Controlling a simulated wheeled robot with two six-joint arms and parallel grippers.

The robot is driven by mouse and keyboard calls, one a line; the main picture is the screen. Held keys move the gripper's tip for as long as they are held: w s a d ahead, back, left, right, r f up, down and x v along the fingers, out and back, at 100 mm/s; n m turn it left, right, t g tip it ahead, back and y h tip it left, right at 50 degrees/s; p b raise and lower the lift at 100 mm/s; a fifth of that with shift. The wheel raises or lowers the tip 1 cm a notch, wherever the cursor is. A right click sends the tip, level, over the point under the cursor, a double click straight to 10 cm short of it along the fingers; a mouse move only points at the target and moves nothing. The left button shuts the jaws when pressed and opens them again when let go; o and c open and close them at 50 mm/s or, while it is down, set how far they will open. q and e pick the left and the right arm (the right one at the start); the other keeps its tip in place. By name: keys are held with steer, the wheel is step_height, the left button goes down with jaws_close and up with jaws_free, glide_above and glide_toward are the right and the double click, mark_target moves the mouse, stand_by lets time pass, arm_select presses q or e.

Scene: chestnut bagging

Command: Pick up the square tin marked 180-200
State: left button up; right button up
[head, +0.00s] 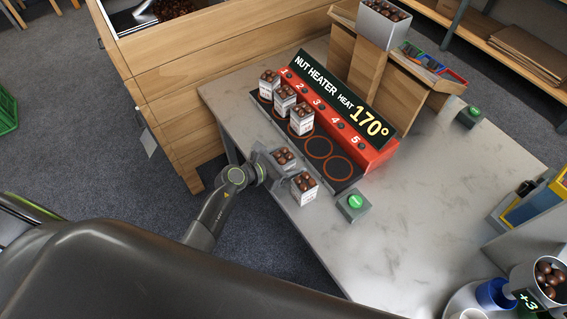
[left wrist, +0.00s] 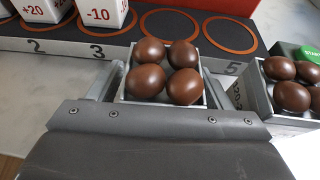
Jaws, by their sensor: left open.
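A square tin of chestnuts (head: 284,156) stands on the table in front of the nut heater (head: 365,150). My left gripper (head: 280,163) is open with its fingers on either side of this tin, which also shows between them in the left wrist view (left wrist: 166,74). A second square tin (head: 304,188) stands close beside it, on the right in the left wrist view (left wrist: 285,122). Small writing ending in what looks like 200 shows on this second tin's side; the full range is not legible. The held-between tin's label is hidden. My right gripper is not in view.
Three white tins (head: 302,122) stand on the heater's first places; two show +20 and -10 at the wrist. Its last two rings are empty. A green button box (head: 353,206) stands right of the second tin. The table (head: 430,200) is clear to the right.

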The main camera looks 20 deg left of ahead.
arm_select(q)
steer(key=c, duration=1.1)
